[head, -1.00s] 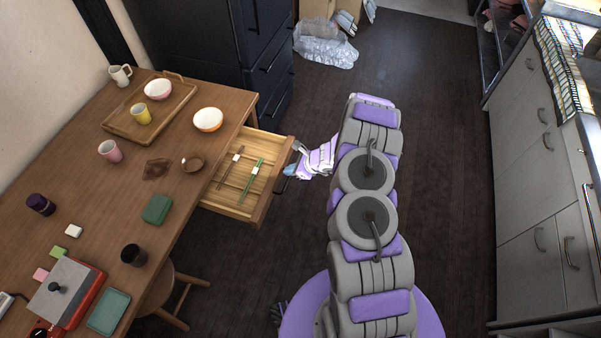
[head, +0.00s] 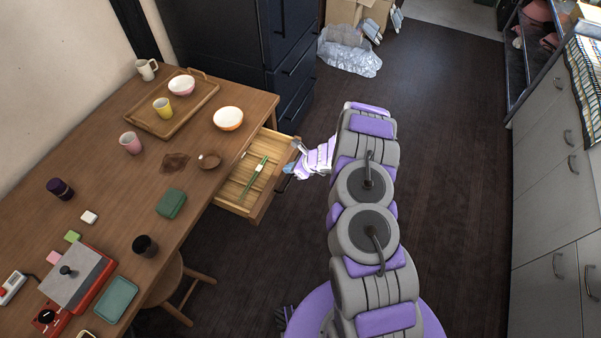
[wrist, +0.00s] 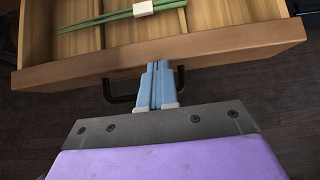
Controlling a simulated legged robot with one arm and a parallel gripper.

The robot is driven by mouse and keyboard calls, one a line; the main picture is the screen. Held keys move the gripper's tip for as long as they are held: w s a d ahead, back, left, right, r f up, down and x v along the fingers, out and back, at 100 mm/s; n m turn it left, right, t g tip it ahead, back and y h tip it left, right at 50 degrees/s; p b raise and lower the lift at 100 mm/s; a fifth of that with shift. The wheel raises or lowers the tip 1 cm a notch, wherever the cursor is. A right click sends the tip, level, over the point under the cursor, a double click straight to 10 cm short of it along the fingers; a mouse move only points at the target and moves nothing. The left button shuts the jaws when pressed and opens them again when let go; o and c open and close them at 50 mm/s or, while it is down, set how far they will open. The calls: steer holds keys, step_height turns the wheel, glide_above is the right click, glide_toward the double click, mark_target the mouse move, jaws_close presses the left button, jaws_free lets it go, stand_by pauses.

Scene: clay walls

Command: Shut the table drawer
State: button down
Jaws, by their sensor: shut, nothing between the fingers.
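The table drawer (head: 262,201) sticks out part way from under the wooden table (head: 190,212). Its front panel (wrist: 215,47) and dark bar handle (wrist: 121,98) show in the wrist view. Green chopsticks (head: 256,174) with a pale holder lie inside the drawer. My gripper (head: 290,171) is at the outer face of the drawer front. In the wrist view my gripper (wrist: 157,72) has its blue fingers together and empty, with the tips at the front panel over the handle. Part of the handle is hidden behind the fingers.
A wooden stool (head: 183,290) stands under the table's near side. A dark cabinet (head: 285,60) is behind the table. Bowls, cups and a tray (head: 205,98) stand on the tabletop. Open dark floor (head: 450,130) lies to the right, before grey cabinets (head: 560,170).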

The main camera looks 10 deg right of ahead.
glide_above(255, 165)
steer(key=shift+a+f+p, duration=0.1)
steer(key=shift+p, duration=0.2)
steer(key=shift+s, duration=0.1)
stand_by(0.3)
